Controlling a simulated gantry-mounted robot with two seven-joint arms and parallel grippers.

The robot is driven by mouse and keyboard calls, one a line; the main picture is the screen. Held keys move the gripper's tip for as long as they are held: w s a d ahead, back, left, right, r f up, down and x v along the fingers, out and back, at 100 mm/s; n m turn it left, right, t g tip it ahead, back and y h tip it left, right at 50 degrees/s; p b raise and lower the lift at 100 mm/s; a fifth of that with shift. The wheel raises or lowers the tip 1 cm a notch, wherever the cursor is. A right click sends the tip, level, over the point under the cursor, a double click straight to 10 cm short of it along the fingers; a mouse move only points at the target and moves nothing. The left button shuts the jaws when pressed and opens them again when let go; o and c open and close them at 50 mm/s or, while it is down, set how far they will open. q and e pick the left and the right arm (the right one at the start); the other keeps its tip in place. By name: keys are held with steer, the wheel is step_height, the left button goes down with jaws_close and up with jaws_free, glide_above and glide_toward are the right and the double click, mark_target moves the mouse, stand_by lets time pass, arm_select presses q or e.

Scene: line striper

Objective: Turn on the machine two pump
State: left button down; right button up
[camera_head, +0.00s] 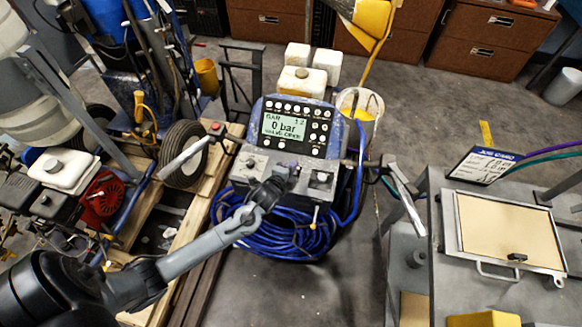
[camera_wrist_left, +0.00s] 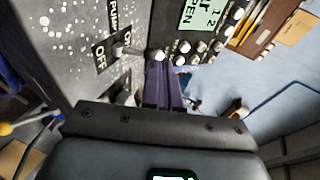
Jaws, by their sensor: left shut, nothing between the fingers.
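The line striper's control box (camera_head: 300,140) stands at the centre of the head view, with a lit display (camera_head: 284,127) reading 0 bar. Switches and knobs sit on the panel below it. My left gripper (camera_head: 284,176) is over this lower panel. In the left wrist view its fingers (camera_wrist_left: 165,88) are together and empty. A toggle switch (camera_wrist_left: 122,51) with PUMP, ON and OFF lettering is just left of the fingertips, seemingly apart from them. Which way it is set is hard to tell. Another switch is partly hidden by the gripper. My right gripper is not in view.
Handlebars with levers stick out left (camera_head: 186,154) and right (camera_head: 407,196) of the box. Blue hose (camera_head: 280,236) is coiled below it. An engine (camera_head: 105,195) stands at left, and a grey machine with a beige lid (camera_head: 505,235) at right. Floor is clear front of centre.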

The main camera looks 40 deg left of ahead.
arm_select(q)
steer(key=shift+r, duration=0.1)
stand_by(0.3)
steer(key=shift+s+d+r+p, duration=0.1)
steer(key=shift+s+r+p, duration=0.3)
steer(key=shift+p, duration=0.35)
steer(key=r+p+v, duration=0.2)
steer(key=p+v, duration=0.2)
steer(key=v, duration=0.8)
steer(key=shift+w, duration=0.15)
steer(key=shift+r, duration=0.15)
